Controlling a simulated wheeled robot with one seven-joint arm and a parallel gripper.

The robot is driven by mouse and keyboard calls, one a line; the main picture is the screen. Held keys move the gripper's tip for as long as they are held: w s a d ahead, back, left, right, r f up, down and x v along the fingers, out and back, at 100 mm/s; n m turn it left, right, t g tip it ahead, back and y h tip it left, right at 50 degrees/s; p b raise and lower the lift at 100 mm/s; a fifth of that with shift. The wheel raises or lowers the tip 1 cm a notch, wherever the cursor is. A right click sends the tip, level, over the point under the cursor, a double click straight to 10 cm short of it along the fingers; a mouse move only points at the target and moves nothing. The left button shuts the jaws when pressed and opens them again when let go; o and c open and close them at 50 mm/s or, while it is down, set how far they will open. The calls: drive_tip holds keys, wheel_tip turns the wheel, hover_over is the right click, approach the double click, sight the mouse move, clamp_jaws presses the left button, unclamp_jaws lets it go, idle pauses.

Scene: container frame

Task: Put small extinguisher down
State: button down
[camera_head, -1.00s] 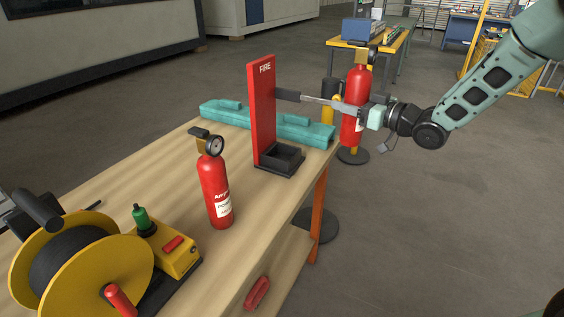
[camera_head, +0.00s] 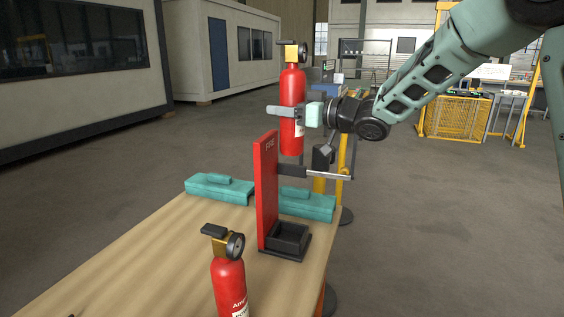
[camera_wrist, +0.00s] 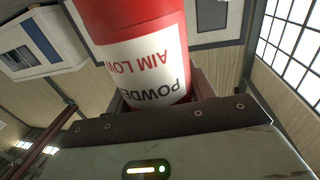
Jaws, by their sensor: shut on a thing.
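My gripper (camera_head: 290,112) is shut around the body of a red extinguisher (camera_head: 292,85) with a brass-coloured valve and black gauge on top. The extinguisher hangs upright in the air, in the picture above and slightly right of the red FIRE bracket. In the wrist view its red body and white label (camera_wrist: 150,65) fill the upper middle, close against the dark jaw edge. The red bracket (camera_head: 266,190) stands upright on the table with an empty-looking black holder box (camera_head: 287,238) at its foot. Its strap arm (camera_head: 318,174) sticks out to the right, swung open.
A second red extinguisher (camera_head: 229,280) stands upright on the wooden table (camera_head: 150,265), front and left of the bracket. Teal cases (camera_head: 219,188) lie along the table's far edge. A yellow post and dark cylinder stand behind the table. Bare tabletop lies left of the bracket.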

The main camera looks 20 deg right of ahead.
wheel_tip(320, 180, down, 28)
drive_tip(key=shift+r+p, duration=0.15)
drive_tip(key=shift+p, duration=0.2)
idle(0.4)
drive_tip(key=c, duration=0.6)
unclamp_jaws()
drive_tip(key=shift+f, duration=0.2)
drive_tip(key=shift+o, duration=0.2)
drive_tip(key=shift+r, duration=0.2)
drive_tip(key=b+v, duration=0.2)
drive_tip(key=v, duration=1)
